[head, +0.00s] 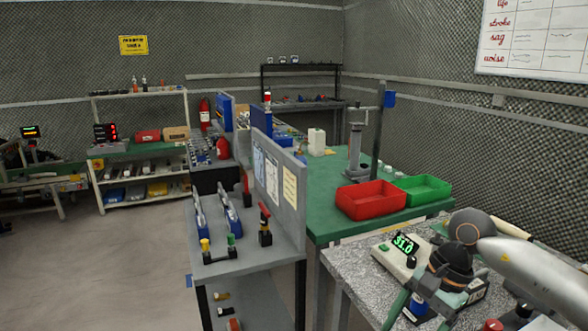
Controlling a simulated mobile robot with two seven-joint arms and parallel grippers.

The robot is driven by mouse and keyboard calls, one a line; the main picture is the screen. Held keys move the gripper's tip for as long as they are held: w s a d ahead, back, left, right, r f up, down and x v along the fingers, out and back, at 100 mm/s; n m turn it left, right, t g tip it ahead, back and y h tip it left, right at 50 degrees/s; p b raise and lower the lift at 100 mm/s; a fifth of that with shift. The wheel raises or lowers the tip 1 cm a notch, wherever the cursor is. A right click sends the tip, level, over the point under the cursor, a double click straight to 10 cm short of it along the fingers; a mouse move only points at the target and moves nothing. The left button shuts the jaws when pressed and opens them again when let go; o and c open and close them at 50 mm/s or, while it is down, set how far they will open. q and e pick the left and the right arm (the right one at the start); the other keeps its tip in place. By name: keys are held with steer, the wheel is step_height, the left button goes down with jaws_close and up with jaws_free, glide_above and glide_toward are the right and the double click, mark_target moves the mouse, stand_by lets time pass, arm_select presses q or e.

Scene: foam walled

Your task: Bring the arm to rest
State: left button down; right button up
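A smooth silver-grey rounded body (532,272) reaches in from the right edge over the speckled bench. I cannot tell whether it is part of my arm.
A green-topped bench (325,178) holds a red bin (370,199) and a green bin (421,189). A grey rack (280,236) with hand tools stands left of it. Shelves (140,146) line the back wall. The floor (110,270) at the left is clear.

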steer(key=s+a+r+m+y+p, duration=0.1)
steer(key=s+a+r+m+y, duration=0.15)
steer(key=a+m+y, duration=0.6)
steer(key=s+a+r+m+y+p, duration=0.1)
steer(key=s+a+m+y, duration=0.4)
steer(key=a, duration=0.7)
steer(key=w+d+f+m+t+h+p, duration=0.1)
steer(key=d+f+m+t+h, duration=0.4)
steer(key=m, duration=0.6)
steer(key=w+d+f+m+t+h, duration=0.1)
steer(key=w+d+f+m+t, duration=0.15)
steer(key=m+t, duration=0.6)
steer(key=w+d+f+m+t+h+p, duration=0.1)
steer(key=d+f+m+t+h, duration=0.3)
steer(key=m, duration=1)
steer(key=s+d+f+m+g+h, duration=0.2)
steer(key=s+d+f+m+g, duration=0.1)
steer(key=s+f+m, duration=0.2)
steer(key=s+d+f+m+g+h+p, duration=0.1)
steer(key=s+d+f+m+g+h, duration=0.2)
steer(key=s+f+m, duration=0.3)
steer(key=s+f, duration=0.3)
steer(key=f, duration=0.2)
steer(key=shift+g, duration=0.35)
steer(key=shift+d, duration=0.1)
